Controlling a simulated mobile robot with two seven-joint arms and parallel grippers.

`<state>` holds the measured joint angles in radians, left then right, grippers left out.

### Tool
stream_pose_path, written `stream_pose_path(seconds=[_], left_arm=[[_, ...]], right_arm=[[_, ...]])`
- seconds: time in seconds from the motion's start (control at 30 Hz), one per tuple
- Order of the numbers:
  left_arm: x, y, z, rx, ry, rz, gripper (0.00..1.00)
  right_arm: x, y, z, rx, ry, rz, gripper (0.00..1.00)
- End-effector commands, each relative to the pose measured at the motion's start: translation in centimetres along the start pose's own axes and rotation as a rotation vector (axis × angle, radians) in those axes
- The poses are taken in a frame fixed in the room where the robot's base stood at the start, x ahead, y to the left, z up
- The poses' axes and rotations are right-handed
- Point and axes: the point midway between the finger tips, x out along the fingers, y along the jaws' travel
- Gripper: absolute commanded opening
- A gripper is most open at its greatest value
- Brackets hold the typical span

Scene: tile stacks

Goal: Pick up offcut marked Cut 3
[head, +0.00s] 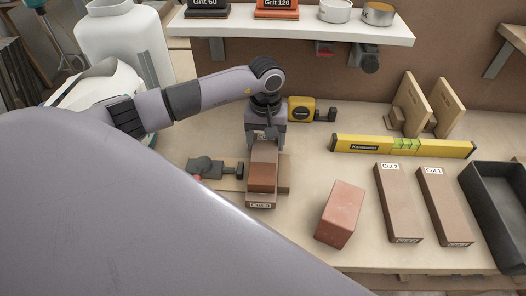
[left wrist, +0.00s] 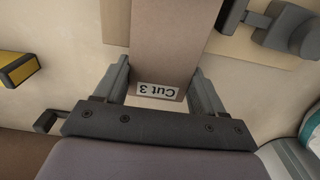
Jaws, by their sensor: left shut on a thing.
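The offcut marked Cut 3 (head: 261,200) is a long brown block, lying over a light wooden board on the bench. Its front end label faces the head camera. My left gripper (head: 264,130) is shut on its far end from above. In the left wrist view the Cut 3 label (left wrist: 158,91) lies between the two fingers of my left gripper (left wrist: 161,75), one finger on each side of the offcut. A redder section (head: 263,177) shows midway along the offcut; I cannot tell whether it is a separate piece. My right gripper is not in view.
A clamp (head: 208,166) stands left of the offcut. To the right are a reddish block (head: 340,214), offcuts Cut 2 (head: 398,203) and Cut 1 (head: 445,205), and a dark tray (head: 478,213).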

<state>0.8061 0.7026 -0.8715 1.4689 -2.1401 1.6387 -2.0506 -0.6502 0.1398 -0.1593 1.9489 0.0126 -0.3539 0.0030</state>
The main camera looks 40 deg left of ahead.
Motion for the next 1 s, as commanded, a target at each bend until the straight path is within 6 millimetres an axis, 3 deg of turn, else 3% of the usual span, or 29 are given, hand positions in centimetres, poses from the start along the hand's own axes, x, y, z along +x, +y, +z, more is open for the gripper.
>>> stream_pose_path(seconds=[0.8, 1.0], left_arm=[[-4.3, 0.0, -0.1, 0.000, 0.002, 0.002, 0.15], [-4.6, 0.0, 0.0, -0.001, 0.001, 0.001, 0.15]], right_arm=[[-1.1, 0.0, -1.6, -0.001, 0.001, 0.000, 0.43], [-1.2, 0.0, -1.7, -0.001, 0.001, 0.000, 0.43]])
